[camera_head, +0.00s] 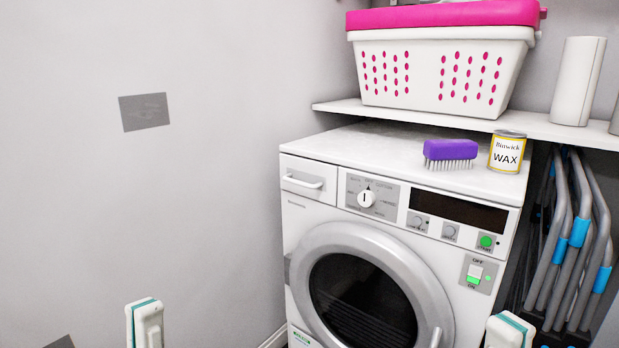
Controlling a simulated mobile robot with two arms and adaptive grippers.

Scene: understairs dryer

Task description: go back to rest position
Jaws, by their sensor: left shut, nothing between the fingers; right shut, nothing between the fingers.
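My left gripper (145,324) is at the bottom edge, left of the middle, in front of the bare wall. It is shut and empty. My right gripper (509,332) is at the bottom edge on the right, in front of the lower right side of the dryer. It is shut and empty; only its upper part shows. The white dryer (318,223) stands between and behind the two grippers, its round door closed. Neither gripper is seen holding anything, and both arms are mostly out of view.
On the dryer top are a purple brush (450,150) and a wax can (507,151). A shelf (335,107) above holds a pink-lidded basket (432,65) and a white cylinder (578,82). Grey folded frames (573,250) stand right of the dryer. Space before the left wall looks clear.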

